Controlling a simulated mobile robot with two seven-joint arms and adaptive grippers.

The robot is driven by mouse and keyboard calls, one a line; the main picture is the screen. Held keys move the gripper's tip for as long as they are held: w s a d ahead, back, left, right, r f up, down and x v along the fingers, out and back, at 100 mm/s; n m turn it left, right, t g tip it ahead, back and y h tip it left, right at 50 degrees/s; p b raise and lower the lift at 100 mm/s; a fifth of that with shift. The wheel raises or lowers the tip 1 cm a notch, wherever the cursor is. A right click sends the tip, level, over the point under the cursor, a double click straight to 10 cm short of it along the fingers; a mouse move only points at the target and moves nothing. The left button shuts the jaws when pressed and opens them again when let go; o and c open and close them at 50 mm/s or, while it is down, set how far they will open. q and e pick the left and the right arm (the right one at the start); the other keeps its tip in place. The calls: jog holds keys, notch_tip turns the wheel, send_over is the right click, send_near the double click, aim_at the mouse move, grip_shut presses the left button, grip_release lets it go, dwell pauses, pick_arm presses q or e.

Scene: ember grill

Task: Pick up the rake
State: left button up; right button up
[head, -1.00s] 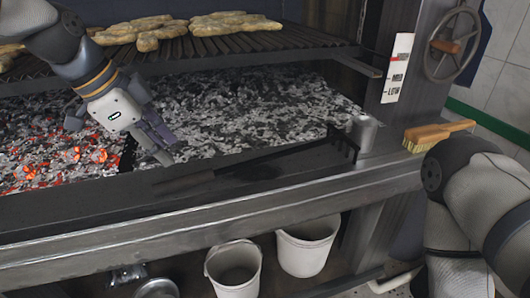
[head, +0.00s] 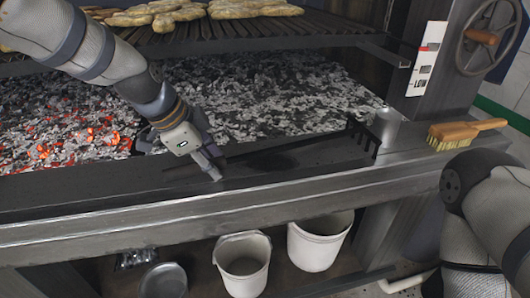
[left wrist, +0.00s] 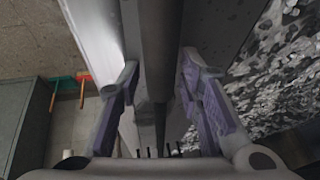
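The rake (head: 300,146) is dark and lies along the grill's front ledge. Its toothed head is at the right, and its handle runs left to my left gripper (head: 213,168). In the left wrist view, the dark handle (left wrist: 156,50) passes between the two fingers of the left gripper (left wrist: 161,70), with gaps on both sides. The gripper is open around the handle and not closed on it. The rake's tines show small at the bottom of that view, partly hidden by the gripper. My right arm shows at the right edge; its gripper is out of view.
A bed of coals (head: 270,95), glowing at the left, lies behind the ledge (head: 90,190), under a grate (head: 250,35) with food. A brush (head: 465,132) lies right of the rake head, near a metal cylinder (head: 385,125). Two white buckets (head: 243,265) stand below.

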pick_arm(q)
grip_shut()
jog(key=shift+r, duration=0.1)
jog(key=shift+w, duration=0.1)
